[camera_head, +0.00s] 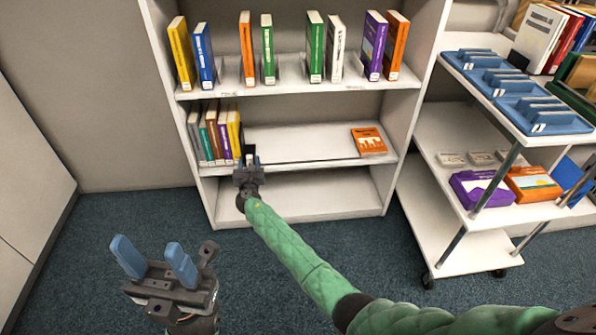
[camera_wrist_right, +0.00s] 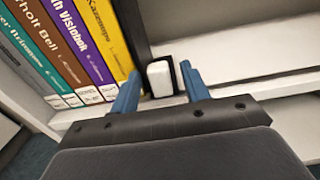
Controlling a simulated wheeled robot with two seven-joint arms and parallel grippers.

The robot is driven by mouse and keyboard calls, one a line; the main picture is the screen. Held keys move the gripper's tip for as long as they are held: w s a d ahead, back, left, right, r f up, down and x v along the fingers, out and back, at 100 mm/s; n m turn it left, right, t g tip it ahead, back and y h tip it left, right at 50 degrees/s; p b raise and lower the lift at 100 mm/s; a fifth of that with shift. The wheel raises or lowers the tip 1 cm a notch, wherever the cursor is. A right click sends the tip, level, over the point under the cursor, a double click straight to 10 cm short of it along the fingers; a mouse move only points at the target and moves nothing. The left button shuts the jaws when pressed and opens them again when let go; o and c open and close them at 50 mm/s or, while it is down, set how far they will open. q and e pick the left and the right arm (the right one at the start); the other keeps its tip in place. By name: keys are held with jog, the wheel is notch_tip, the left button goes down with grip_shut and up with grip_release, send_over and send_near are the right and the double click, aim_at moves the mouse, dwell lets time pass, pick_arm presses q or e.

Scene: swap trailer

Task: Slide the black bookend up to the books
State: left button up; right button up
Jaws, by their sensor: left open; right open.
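The black bookend (camera_wrist_right: 133,25) stands upright on the middle shelf, close to the right side of the yellow book (camera_wrist_right: 95,28); whether they touch is hard to tell. A pale block with a black edge (camera_wrist_right: 160,78) shows at its front, low down. My right gripper (camera_wrist_right: 160,88) is open at the shelf's front, one blue finger on each side of that block. In the head view my right gripper (camera_head: 248,166) largely hides the bookend. The row of books (camera_head: 214,134) stands at the shelf's left end. My left gripper (camera_head: 149,258) is open and empty above the carpet.
An orange book (camera_head: 369,141) lies flat at the right of the middle shelf (camera_head: 300,140), with bare shelf between. Several books stand on the shelf above. A white cart (camera_head: 448,180) with blue trays stands to the right.

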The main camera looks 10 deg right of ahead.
jog(key=s+d+p, duration=0.1)
jog(key=s+d, duration=0.1)
jog(key=d, duration=1.1)
jog(key=s+d+p, duration=0.1)
jog(key=s+d, duration=0.1)
jog(key=d, duration=1)
jog(key=s+d+f+m+g+h+p, duration=0.1)
jog(key=s+d+f+m+g+h, duration=0.1)
jog(key=s+m, duration=0.6)
jog(key=d+f+m, duration=0.1)
jog(key=m, duration=0.6)
jog(key=shift+s+f+g, duration=0.2)
jog(key=shift+f+g, duration=0.1)
